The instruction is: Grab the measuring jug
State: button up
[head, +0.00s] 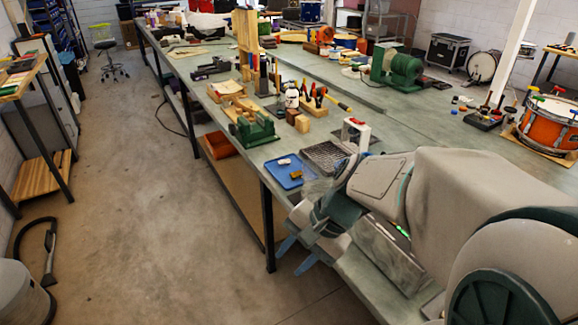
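My gripper (295,257) hangs off the front edge of the long bench, pointing down and to the left. Its two blue fingertips are apart with nothing visible between them. A clear, see-through shape (317,189) stands at the bench edge, just behind my wrist and beside the blue tray. It may be the measuring jug, but my arm covers part of it and I cannot make out a handle or markings. The gripper is in front of and below this shape, apart from it in the picture.
A blue tray (291,172) with small items and a dark metal grid tray (326,156) lie close by. A green vise-like tool (254,131) stands farther along the bench (400,117). An orange drum (549,124) is at right.

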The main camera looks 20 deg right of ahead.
jog(key=w+d+f+m+t+y+b, duration=0.1)
jog(key=w+d+m+t+y, duration=0.2)
jog(key=w+d+m+t, duration=0.55)
jog(key=m+t+h+b, duration=0.1)
jog(key=m+h, duration=0.1)
jog(key=m, duration=0.9)
send_near(319, 190)
jog(key=s+a, duration=0.3)
jog(key=s, duration=0.1)
jog(key=shift+t, duration=0.25)
jog(key=x, duration=1.3)
jog(key=shift+w+a+f, duration=0.15)
jog(key=shift+w, duration=0.15)
jog(key=shift+c, duration=0.2)
grip_shut()
